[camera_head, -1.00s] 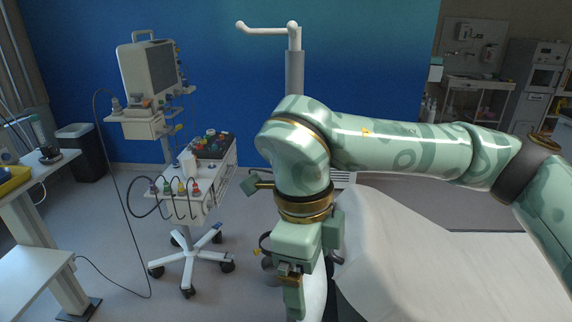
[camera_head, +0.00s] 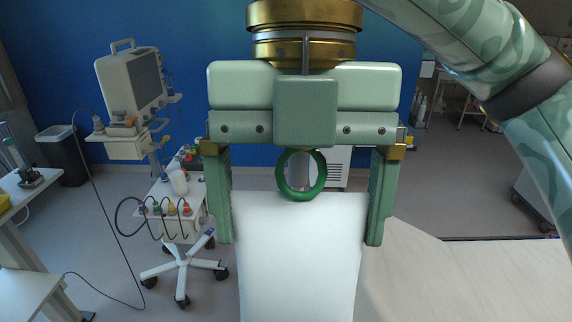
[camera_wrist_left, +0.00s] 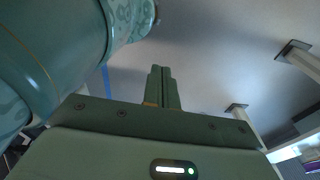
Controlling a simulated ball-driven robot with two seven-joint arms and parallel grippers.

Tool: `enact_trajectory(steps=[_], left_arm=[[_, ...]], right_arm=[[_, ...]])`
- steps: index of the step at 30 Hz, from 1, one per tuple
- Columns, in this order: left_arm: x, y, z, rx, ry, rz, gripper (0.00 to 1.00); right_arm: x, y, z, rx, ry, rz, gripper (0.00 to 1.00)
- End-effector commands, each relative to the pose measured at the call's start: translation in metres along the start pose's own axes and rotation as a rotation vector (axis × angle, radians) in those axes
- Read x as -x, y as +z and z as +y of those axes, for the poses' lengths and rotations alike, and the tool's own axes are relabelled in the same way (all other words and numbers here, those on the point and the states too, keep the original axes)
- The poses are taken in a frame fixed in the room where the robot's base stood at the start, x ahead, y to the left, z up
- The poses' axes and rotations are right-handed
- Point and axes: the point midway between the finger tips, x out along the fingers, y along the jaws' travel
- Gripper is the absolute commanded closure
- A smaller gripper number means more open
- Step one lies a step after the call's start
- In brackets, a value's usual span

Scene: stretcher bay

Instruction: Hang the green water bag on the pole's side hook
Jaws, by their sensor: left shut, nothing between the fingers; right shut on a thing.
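The water bag (camera_head: 300,265) is a pale white slab with a green ring (camera_head: 302,197) at its top. My right gripper (camera_head: 300,238) fills the middle of the head view, close to the camera. It points down with one finger along each side edge of the bag and is shut on it, the ring upright between the fingers. The bag's lower end is cut off by the frame. The pole and its side hook cannot be made out now; my gripper and arm cover that area. My left gripper (camera_wrist_left: 162,70) shows in the left wrist view, its fingers together and empty.
A wheeled stand with a monitor (camera_head: 130,82) and cables is at the left, beside a dark bin (camera_head: 62,155). A white table (camera_head: 28,200) is at the far left. The pale stretcher surface (camera_head: 430,275) is at the lower right. Bare floor lies between the tables.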

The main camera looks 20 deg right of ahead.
Motion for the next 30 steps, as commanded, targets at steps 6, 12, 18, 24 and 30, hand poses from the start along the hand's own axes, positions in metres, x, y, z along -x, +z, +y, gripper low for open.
enact_trajectory(steps=[6, 12, 18, 24, 30], left_arm=[[0.005, -0.006, -0.002, 0.000, -0.002, 0.008, 1.00], [0.016, 0.014, 0.004, -0.001, 0.006, -0.023, 1.00], [0.024, 0.011, 0.003, -0.001, 0.005, -0.020, 1.00], [0.032, -0.006, -0.002, -0.002, -0.001, 0.006, 1.00], [0.041, -0.005, -0.001, -0.002, 0.000, 0.002, 1.00]], right_arm=[[0.003, 0.005, 0.000, -0.001, 0.001, 0.003, 0.54], [0.005, 0.019, 0.000, -0.002, 0.001, 0.003, 0.54], [0.007, 0.034, 0.000, -0.001, 0.001, 0.003, 0.54], [0.008, 0.048, 0.000, -0.002, 0.001, 0.003, 0.54], [0.010, 0.062, 0.000, -0.001, 0.001, 0.003, 0.54]])
